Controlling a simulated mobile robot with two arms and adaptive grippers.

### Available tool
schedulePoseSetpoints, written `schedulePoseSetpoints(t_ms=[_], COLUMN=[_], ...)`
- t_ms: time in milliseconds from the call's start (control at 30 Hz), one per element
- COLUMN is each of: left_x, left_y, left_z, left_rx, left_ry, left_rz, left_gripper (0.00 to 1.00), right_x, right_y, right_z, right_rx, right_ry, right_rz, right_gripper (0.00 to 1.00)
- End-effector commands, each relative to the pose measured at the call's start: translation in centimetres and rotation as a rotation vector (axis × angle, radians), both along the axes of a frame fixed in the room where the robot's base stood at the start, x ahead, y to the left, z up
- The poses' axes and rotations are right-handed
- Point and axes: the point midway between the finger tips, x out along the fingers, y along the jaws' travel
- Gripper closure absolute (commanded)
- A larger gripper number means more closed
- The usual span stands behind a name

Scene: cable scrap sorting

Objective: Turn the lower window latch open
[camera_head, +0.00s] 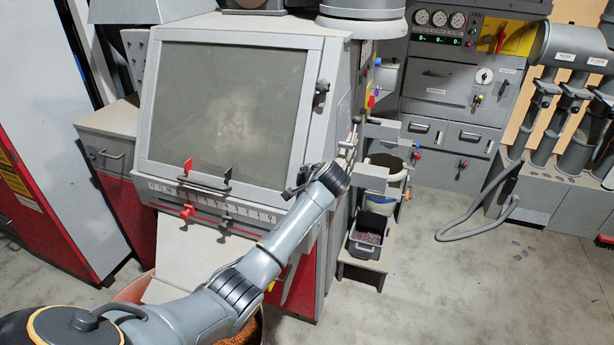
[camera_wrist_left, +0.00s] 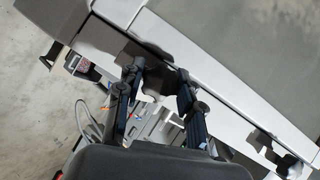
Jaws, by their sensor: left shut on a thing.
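The window (camera_head: 225,105) is a grey pane in a light frame on the front of the machine, and it looks closed. My left gripper (camera_head: 298,186) is at the lower right corner of its frame. In the left wrist view its two fingers (camera_wrist_left: 159,80) are on both sides of the dark lower latch (camera_wrist_left: 160,86), shut on it. The gripper and wrist mostly hide this latch in the head view, and its exact angle cannot be told. The upper latch (camera_head: 321,92) is dark and sits on the right edge of the frame, clear of the gripper. My right gripper is not in view.
A bin of scrap (camera_head: 367,239) stands on a low stand right of the machine.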

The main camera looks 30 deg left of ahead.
Motion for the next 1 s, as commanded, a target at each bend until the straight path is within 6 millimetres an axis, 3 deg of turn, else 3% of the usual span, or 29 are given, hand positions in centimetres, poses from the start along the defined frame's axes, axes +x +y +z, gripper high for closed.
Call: schedulePoseSetpoints(t_ms=[433, 467, 567, 1000], left_x=[-0.06, -0.06, -0.05, -0.48], left_y=[0.02, 0.02, 0.02, -0.67], left_z=[-0.15, -0.15, -0.13, 0.53], left_rx=[-0.009, -0.009, -0.009, -0.007], left_ry=[0.001, 0.0, 0.0, -0.003], left_rz=[0.006, 0.006, 0.006, 0.002], left_gripper=[0.95, 0.57, 0.4, 0.4], right_x=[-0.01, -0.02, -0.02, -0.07], right_y=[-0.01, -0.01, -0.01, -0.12], right_z=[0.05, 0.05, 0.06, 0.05], right_rx=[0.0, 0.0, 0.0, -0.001], right_ry=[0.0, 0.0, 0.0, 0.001], right_rz=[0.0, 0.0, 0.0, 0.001], right_gripper=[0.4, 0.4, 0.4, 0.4])
